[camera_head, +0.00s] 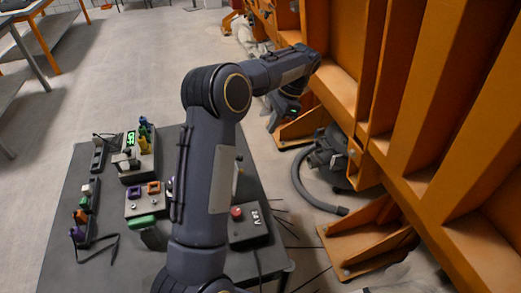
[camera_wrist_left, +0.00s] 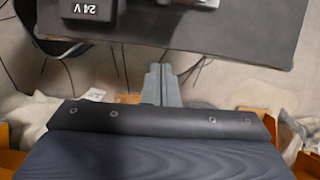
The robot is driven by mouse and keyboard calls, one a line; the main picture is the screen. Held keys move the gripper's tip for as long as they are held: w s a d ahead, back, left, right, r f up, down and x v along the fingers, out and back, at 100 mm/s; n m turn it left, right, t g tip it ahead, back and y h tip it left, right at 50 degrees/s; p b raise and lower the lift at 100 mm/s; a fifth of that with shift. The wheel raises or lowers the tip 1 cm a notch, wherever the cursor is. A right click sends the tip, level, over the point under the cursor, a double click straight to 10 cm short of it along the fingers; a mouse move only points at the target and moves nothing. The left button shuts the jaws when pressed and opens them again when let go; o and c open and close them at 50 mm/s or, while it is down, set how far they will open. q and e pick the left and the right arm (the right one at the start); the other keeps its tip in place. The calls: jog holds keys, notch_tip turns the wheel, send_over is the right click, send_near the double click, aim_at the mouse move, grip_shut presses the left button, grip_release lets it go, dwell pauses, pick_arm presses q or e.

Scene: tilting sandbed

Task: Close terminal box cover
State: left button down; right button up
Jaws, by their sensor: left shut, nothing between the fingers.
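A dark box (camera_head: 248,228) with a red button and a white label stands on the table, right of my left arm in the head view. I cannot tell for sure which part is the terminal box cover; a pale upright piece (camera_head: 236,181) is partly hidden behind my arm. My left gripper (camera_head: 271,123) is past the table's far right edge, near the orange frame. Its fingers (camera_wrist_left: 160,70) are shut and empty. My right gripper is out of view.
The dark table (camera_head: 62,260) holds a unit with a green display (camera_head: 136,158), a grey box with purple and orange sockets (camera_head: 146,200), and a strip of coloured parts (camera_head: 83,212). Large orange beams (camera_head: 410,150) and a dark hose (camera_head: 310,190) stand at the right.

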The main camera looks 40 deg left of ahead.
pick_arm(q)
jog(key=s+a+f+p, duration=0.1)
jog(key=s+a+f, duration=0.3)
jog(key=s+f, duration=0.2)
jog(key=shift+a+f, duration=0.25)
jog(key=shift+f, duration=1.15)
jog(key=shift+s, duration=0.15)
